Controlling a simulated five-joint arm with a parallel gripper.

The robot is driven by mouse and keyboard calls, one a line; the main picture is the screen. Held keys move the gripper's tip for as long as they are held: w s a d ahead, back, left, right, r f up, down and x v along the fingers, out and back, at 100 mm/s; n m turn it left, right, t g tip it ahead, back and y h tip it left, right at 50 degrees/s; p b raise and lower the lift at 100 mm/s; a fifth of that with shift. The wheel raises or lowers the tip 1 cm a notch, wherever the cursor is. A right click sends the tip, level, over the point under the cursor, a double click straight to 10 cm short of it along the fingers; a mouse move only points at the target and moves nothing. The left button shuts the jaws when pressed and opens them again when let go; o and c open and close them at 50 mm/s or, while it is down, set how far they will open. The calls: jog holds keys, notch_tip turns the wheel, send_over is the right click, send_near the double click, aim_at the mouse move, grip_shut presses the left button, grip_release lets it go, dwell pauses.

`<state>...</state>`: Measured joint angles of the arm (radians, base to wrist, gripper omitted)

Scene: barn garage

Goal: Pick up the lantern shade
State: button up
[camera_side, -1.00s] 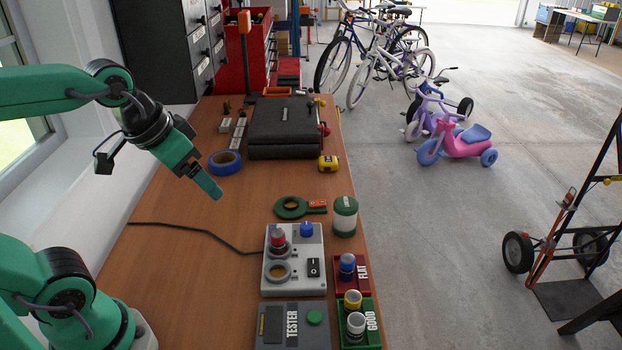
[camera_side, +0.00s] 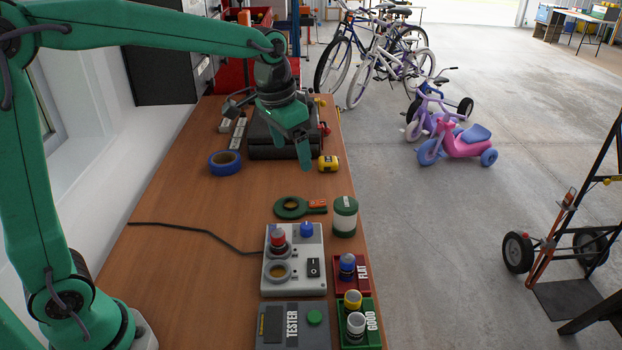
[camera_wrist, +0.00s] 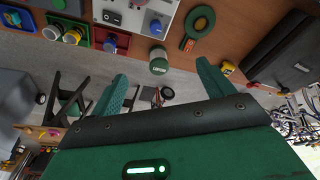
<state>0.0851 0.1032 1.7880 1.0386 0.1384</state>
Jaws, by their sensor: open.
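The lantern shade (camera_side: 345,216), a white cylinder with green ends and a small dark label, stands upright near the right edge of the workbench. In the wrist view the lantern shade (camera_wrist: 158,62) shows between my two fingers, some way beyond their tips. My gripper (camera_side: 303,158) is open and empty, pointing down above the bench, behind the lantern shade in the side view and apart from it. Its green fingers are spread wide in the wrist view (camera_wrist: 162,82).
A green ring with an orange-labelled handle (camera_side: 291,208) lies left of the shade. A grey switch panel (camera_side: 308,282), red FLAT tray (camera_side: 362,288), green GOOD tray (camera_side: 374,340) and TESTER box (camera_side: 270,340) are nearer. A yellow tape measure (camera_side: 328,163) and black case (camera_side: 258,152) are behind.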

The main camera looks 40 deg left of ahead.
jog(key=m+g, duration=0.1)
send_near(347, 201)
jog(key=s+a+r, duration=0.2)
jog(key=s+r, duration=0.1)
jog(key=s, duration=0.1)
jog(key=shift+m+g, duration=0.4)
jog(key=shift+g, duration=0.3)
jog(key=w+f, duration=0.1)
jog(key=f, duration=0.2)
jog(key=w+d+f, duration=0.1)
jog(key=w+f, duration=0.1)
jog(key=w+d+f, duration=0.1)
jog(key=w+f, duration=0.1)
jog(key=f, duration=0.1)
jog(key=shift+d+f, duration=0.15)
jog(key=shift+f, duration=0.15)
jog(key=shift+w+f, duration=0.1)
jog(key=shift+f, duration=0.05)
jog(key=shift+f, duration=1.3)
jog(key=shift+f, duration=0.1)
jog(key=shift+f, duration=2.5)
jog(key=shift+c, duration=0.2)
